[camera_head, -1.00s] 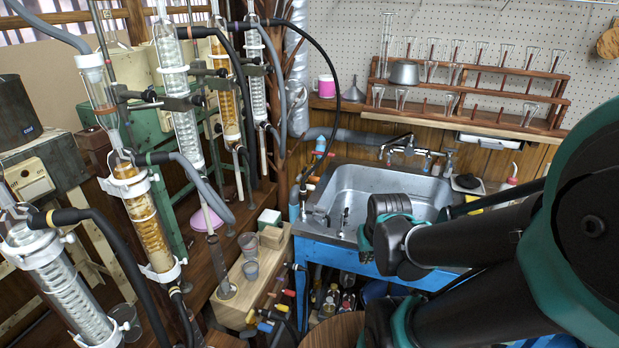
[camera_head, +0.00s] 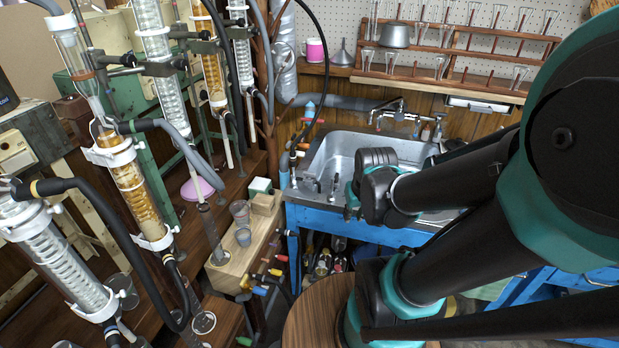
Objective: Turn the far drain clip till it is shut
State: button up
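Several small coloured taps or clips (camera_head: 276,271), red, orange, yellow and blue, sit in a row at the right side of the pale wooden block. More red and orange fittings (camera_head: 300,153) are on the hoses at the sink's left rim. I cannot tell which is the far drain clip or how it is turned. My gripper (camera_head: 352,208) is at the end of my dark and teal arm, over the front left of the sink. It is right of the taps and apart from them. Its fingers are mostly hidden by the wrist, so I cannot see its opening.
Glass condensers (camera_head: 132,190) with black and grey hoses stand at the left. The wooden block (camera_head: 235,268) carries small cups. The metal sink (camera_head: 335,150) on a blue frame is behind my arm. A round wooden stool top (camera_head: 310,318) is at front centre.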

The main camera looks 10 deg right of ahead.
jog(key=shift+o, duration=0.7)
jog(key=w+a+r+n+g, duration=0.1)
jog(key=w+a+r+n, duration=0.1)
jog(key=w, duration=0.6)
jog(key=w+a+r+n+g, duration=0.1)
jog(key=w+a+r+n, duration=0.1)
jog(key=w+r+n, duration=0.2)
jog(key=w+r, duration=0.2)
jog(key=w, duration=0.2)
jog(key=shift+r+n, duration=0.35)
jog(key=shift+n, duration=0.05)
notch_tip(320, 180, up, 5)
jog(key=n+g, duration=0.2)
jog(key=n, duration=0.4)
send_over(310, 173)
notch_tip(310, 173, down, 18)
jog(key=shift+w+r, duration=0.1)
jog(key=shift+w, duration=0.05)
grip_shut()
